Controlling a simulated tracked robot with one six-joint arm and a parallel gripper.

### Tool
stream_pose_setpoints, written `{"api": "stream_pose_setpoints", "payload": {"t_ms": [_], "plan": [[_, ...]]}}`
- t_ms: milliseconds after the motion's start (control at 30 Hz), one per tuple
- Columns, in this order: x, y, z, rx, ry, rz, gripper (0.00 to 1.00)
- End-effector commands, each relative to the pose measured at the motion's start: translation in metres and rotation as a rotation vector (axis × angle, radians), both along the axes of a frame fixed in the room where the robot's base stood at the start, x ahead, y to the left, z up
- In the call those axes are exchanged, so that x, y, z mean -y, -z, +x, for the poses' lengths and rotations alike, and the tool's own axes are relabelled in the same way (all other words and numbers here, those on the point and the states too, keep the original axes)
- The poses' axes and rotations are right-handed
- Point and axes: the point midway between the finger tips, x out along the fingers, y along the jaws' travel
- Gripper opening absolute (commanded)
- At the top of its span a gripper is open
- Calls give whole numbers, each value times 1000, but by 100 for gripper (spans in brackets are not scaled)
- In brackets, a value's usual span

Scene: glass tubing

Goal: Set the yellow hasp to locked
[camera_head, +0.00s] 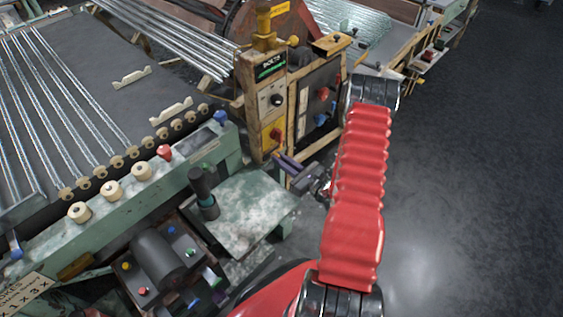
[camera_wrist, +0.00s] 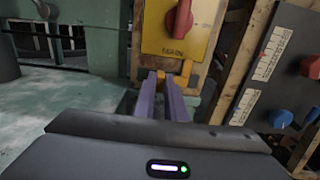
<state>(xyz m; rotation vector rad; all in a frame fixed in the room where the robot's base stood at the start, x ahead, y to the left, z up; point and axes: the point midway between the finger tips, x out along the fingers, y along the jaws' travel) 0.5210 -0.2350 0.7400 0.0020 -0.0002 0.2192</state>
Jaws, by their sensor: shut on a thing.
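The yellow hasp (camera_wrist: 186,70) is a small orange-yellow piece at the lower edge of the yellow panel (camera_wrist: 209,28), under its red rotary knob (camera_wrist: 182,17), in the wrist view. My gripper (camera_wrist: 163,78) has its two purple fingers reaching to the hasp, shut on it. The fingers hide part of the hasp, and I cannot tell its locked or unlocked position. In the head view my gripper (camera_head: 279,156) meets the foot of the narrow control post (camera_head: 247,82), just below the yellow panel (camera_head: 268,135). The hasp is too small to make out there.
Right of the post stands a grey panel (camera_wrist: 280,72) with red and blue knobs, in a wooden frame. A pale green worktable (camera_head: 252,205) lies below, with a dark upright cylinder (camera_head: 202,190) on it. The glass tubing bed (camera_head: 75,105) is at left. Open floor (camera_head: 470,190) lies right.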

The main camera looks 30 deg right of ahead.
Motion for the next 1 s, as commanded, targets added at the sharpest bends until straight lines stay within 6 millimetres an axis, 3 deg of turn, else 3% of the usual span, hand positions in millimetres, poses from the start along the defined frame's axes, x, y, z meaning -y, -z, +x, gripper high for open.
{"api": "stream_pose_setpoints", "payload": {"t_ms": [233, 267, 500, 833, 1000], "plan": [[5, 0, 2, 0, 11, -5, 0], [6, 0, 2, 0, 11, -5, 12], [4, 0, 2, 0, 8, -4, 29], [3, 0, 0, 0, 4, -3, 30], [6, 0, -10, -2, 6, -2, 30]]}}
